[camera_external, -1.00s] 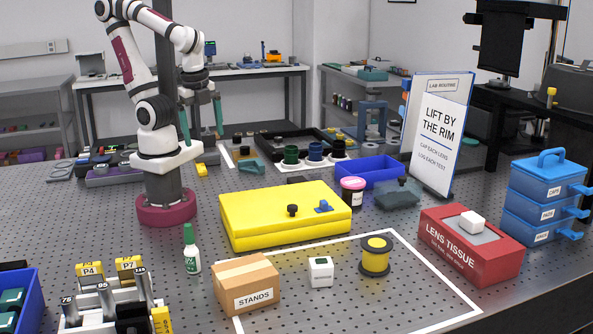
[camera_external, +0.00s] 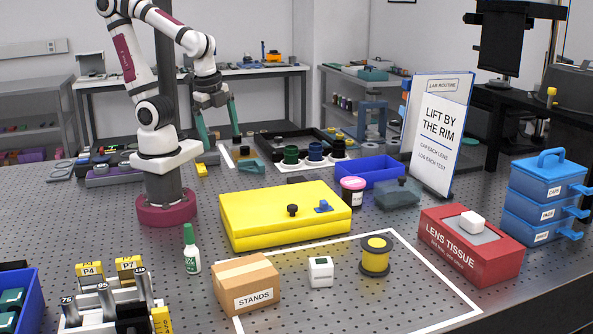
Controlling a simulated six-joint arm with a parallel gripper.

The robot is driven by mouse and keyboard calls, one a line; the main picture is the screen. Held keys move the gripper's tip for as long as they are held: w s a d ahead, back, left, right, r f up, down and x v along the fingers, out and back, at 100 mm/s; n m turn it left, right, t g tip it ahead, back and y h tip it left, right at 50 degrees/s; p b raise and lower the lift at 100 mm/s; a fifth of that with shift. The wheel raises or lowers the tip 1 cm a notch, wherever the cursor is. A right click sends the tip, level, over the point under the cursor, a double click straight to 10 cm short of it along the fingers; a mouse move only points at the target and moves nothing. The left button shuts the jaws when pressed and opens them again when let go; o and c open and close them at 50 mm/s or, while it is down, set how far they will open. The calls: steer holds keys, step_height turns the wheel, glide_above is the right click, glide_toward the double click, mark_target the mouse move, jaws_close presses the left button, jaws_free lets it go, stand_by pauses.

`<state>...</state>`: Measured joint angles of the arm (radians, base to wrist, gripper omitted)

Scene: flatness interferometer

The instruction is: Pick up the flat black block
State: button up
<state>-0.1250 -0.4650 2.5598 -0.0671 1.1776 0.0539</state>
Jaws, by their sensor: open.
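My gripper (camera_external: 222,140) hangs at the back left, beside my own column, with its two green fingers apart and nothing seen between them. Small dark pieces (camera_external: 244,150) lie just right of the fingertips, by a white outline on the table. One of them may be the flat black block, but they are too small and partly hidden to be sure. The fingers look apart from them, though depth is hard to judge.
A black tray (camera_external: 272,136) and a white holder with dark cups (camera_external: 291,154) stand right of the gripper. A green piece (camera_external: 252,167) lies in front. A yellow case (camera_external: 262,222), blue bin (camera_external: 370,174) and upright sign (camera_external: 437,135) stand nearer or farther right.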

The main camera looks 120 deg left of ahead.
steer(key=w+a+f+n+t+y, duration=0.1)
steer(key=w+a+f, duration=0.15)
steer(key=a, duration=0.45)
steer(key=w+a+f+n+y, duration=0.1)
steer(key=a+f, duration=0.2)
steer(key=a, duration=0.3)
steer(key=t, duration=0.4)
glide_toward(293, 179)
steer(key=s+r, duration=0.2)
steer(key=s+f+n+t, duration=0.1)
steer(key=s+f+n+h, duration=0.1)
steer(key=shift+d+f+t, duration=0.15)
steer(key=shift+f+t, duration=0.15)
steer(key=shift+t, duration=0.1)
steer(key=s+n+t, duration=0.2)
steer(key=s+d+n+t, duration=0.1)
steer(key=s+n, duration=0.1)
steer(key=shift+s+d+n+t+y, duration=0.15)
steer(key=shift+s+n+t+y, duration=0.15)
steer(key=shift+s+t+y, duration=0.1)
steer(key=shift+w, duration=0.2)
steer(key=x, duration=1.5)
steer(key=shift+w+r, duration=0.1)
steer(key=shift+r, duration=0.1)
steer(key=c, duration=1.1)
steer(key=shift+r, duration=0.1)
